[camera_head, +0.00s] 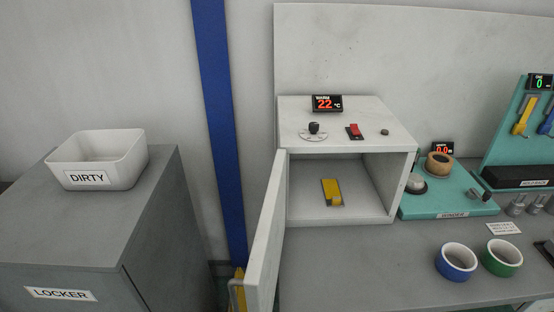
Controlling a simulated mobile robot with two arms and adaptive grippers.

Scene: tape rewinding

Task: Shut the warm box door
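The warm box (400,160) is a white box on the grey bench, with its front open. Its door (266,232) is hinged at the left edge and swung wide open toward me. Inside the box a small yellow object (332,192) lies on the floor. The box top carries a display reading 22 °C (327,103), a black knob (314,128) and a red switch (354,131). Neither of my grippers is in view.
A grey locker (60,235) with a white "DIRTY" bin (100,160) stands left. The bench (350,270) before the box is clear.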

